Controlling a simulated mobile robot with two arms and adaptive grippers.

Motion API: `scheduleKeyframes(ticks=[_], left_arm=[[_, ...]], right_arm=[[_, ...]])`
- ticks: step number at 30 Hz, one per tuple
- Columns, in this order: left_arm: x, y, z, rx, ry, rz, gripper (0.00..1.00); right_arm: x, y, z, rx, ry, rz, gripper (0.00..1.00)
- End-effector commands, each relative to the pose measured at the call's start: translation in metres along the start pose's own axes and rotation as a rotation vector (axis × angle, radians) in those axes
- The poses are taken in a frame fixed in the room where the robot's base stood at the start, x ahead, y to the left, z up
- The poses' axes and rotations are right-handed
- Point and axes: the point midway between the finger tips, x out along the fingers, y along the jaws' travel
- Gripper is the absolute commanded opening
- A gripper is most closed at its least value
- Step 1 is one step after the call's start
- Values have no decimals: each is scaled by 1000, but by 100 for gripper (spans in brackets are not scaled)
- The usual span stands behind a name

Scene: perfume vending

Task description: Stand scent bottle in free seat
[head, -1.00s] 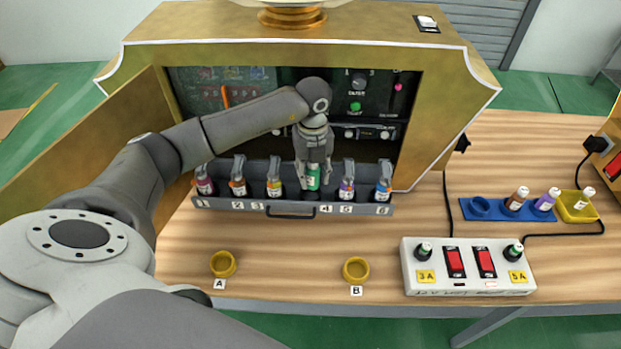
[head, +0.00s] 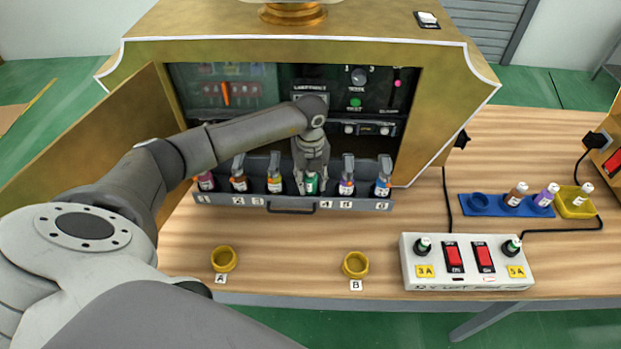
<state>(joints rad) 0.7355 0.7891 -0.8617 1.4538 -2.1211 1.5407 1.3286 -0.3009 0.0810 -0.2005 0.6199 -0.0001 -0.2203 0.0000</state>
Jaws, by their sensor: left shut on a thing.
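My left gripper (head: 311,183) is shut on a green scent bottle (head: 311,186). It holds the bottle upright at the fourth place of the drawer rack (head: 349,204), between the orange-labelled bottle (head: 274,181) and the bottle at place 5 (head: 347,184). The held bottle's base is hidden behind the rack's front, so I cannot tell whether it rests in the seat. The other rack places, 1 to 6, each hold a bottle. My right gripper is not in view.
The rack sits in the open gold cabinet (head: 443,110), its door (head: 90,150) swung left. Yellow rings A (head: 224,260) and B (head: 356,265) lie in front. A switch box (head: 467,274), blue tray (head: 497,208) and yellow tray (head: 576,211) stand right. The front table is mostly clear.

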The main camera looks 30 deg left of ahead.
Motion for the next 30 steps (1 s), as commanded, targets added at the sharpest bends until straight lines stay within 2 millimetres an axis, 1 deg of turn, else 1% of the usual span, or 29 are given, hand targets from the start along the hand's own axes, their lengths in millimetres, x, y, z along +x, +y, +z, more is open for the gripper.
scheduleKeyframes(ticks=[2,3,8,17,20,23,24,26,30], left_arm=[[0,0,0,0,0,0,9],[0,0,0,0,0,0,36],[0,0,0,0,0,0,57],[0,0,0,0,0,0,57],[-6,0,0,0,0,0,57],[-19,0,0,0,0,-1,57],[-22,-1,1,1,-3,-4,57],[-34,-1,1,3,-5,-5,57],[-67,-1,1,2,-4,-4,57]], right_arm=[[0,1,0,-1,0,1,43],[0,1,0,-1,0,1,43],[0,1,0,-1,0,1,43],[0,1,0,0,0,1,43],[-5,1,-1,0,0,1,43],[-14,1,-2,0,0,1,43],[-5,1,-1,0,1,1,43],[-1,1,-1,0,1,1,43],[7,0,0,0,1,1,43]])
